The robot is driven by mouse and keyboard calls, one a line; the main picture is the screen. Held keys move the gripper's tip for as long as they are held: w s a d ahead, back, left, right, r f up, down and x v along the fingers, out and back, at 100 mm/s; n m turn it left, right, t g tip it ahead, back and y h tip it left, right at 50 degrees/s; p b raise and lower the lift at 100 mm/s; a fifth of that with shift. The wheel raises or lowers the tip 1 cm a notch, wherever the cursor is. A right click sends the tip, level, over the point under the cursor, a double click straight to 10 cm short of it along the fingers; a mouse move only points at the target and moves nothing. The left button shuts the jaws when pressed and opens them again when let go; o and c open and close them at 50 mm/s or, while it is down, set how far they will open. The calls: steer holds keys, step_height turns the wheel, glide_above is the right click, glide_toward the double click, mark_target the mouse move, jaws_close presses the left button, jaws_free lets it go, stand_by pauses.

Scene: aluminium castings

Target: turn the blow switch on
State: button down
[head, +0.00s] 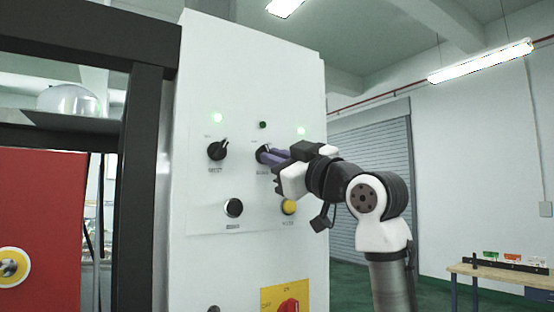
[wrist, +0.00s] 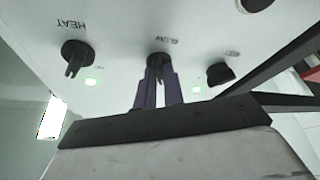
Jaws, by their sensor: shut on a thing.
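The blow switch is a black rotary knob, the middle one in the upper row on the white cabinet front. In the head view the blow switch (head: 262,153) is partly covered by my purple fingers. In the wrist view the blow switch (wrist: 157,60) sits between the fingertips below the upside-down BLOW label. My gripper (head: 270,156) is shut on it, and the wrist view shows one finger of my gripper (wrist: 158,78) on either side. How far the knob is turned is hard to tell. The small lamp (head: 263,125) above it is dark green, unlit.
A neighbouring black knob (head: 217,150) and the HEAT knob (wrist: 77,55) flank it, each with a lit green lamp. Below are a black button (head: 233,208), a yellow button (head: 289,207) and a red switch (head: 289,306). A dark frame (head: 142,160) stands left.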

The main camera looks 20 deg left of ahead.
steer(key=m+t+h+b, duration=0.1)
steer(key=m+t, duration=0.1)
steer(key=m, duration=0.3)
steer(key=m+t+h+b, duration=0.1)
steer(key=m+t+h, duration=0.1)
steer(key=m, duration=0.4)
steer(key=m+t+h+b, duration=0.1)
steer(key=m+t+h, duration=0.1)
steer(key=m, duration=0.3)
steer(key=shift+s+a+r+m+t, duration=0.15)
steer(key=shift+s+a+m+t, duration=0.15)
steer(key=shift+s+m+t, duration=0.1)
steer(key=shift+h, duration=0.3)
steer(key=c, duration=1.5)
jaws_free()
steer(key=shift+a, duration=0.1)
steer(key=b+v, duration=0.6)
steer(key=v, duration=0.8)
